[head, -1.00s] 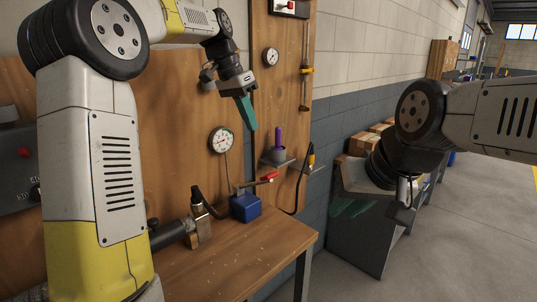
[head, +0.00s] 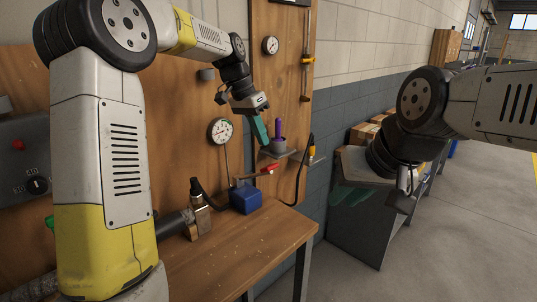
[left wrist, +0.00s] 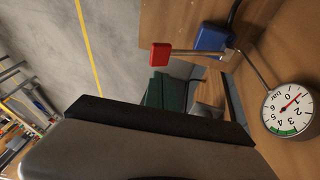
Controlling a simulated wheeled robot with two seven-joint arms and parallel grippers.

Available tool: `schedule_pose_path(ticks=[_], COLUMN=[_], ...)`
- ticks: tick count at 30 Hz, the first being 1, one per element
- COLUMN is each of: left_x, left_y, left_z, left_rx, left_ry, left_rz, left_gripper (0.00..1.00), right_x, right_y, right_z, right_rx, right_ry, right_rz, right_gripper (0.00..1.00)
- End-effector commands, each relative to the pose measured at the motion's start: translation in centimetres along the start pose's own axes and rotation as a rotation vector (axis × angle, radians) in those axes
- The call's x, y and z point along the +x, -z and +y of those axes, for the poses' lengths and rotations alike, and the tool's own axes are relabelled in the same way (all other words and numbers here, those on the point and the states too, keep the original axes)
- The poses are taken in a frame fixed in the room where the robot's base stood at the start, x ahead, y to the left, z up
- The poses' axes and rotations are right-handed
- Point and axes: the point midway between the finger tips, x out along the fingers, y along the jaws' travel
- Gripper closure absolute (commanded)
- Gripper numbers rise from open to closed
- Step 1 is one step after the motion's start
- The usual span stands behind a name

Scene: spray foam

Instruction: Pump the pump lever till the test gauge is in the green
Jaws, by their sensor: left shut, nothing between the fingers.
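The pump is a blue block (head: 245,199) on the wooden bench, with a lever ending in a red handle (head: 270,169). The block (left wrist: 213,38) and red handle (left wrist: 160,54) also show in the left wrist view. My left gripper (head: 261,139) has teal fingers, shut and empty, above the red handle and apart from it. The test gauge (head: 220,131) is round and white, on the board left of my left gripper. In the left wrist view its needle (left wrist: 296,101) points near 1, outside the green band. My right gripper (head: 350,196) hangs at the right, away from the pump; its opening is unclear.
A small shelf (head: 280,153) with a purple-handled tool (head: 279,128) is close beside my left fingers. Another gauge (head: 270,45) is higher on the board. A black hose and a metal fitting (head: 199,215) are left of the pump. The front of the bench (head: 235,255) is clear.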

Motion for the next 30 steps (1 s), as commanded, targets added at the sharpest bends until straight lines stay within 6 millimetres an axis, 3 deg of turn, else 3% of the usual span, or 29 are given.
schedule_pose_path(ticks=[3,10,30], left_x=[2.3,4.8,5.9], left_y=[-0.2,-0.9,-1.2], left_z=[0.3,1.2,2.0], left_rx=[0.001,0.001,0.014], left_ry=[-0.002,0.000,0.035], left_rz=[-0.003,0.000,-0.003], left_gripper=[1.00,1.00,1.00], right_x=[0.0,0.0,0.0], right_y=[0.0,0.0,0.0], right_z=[0.0,0.0,0.0], right_rx=[0.000,0.000,0.000], right_ry=[0.000,0.000,0.000], right_rz=[0.000,0.000,0.000], right_gripper=[0.78,0.78,0.78])
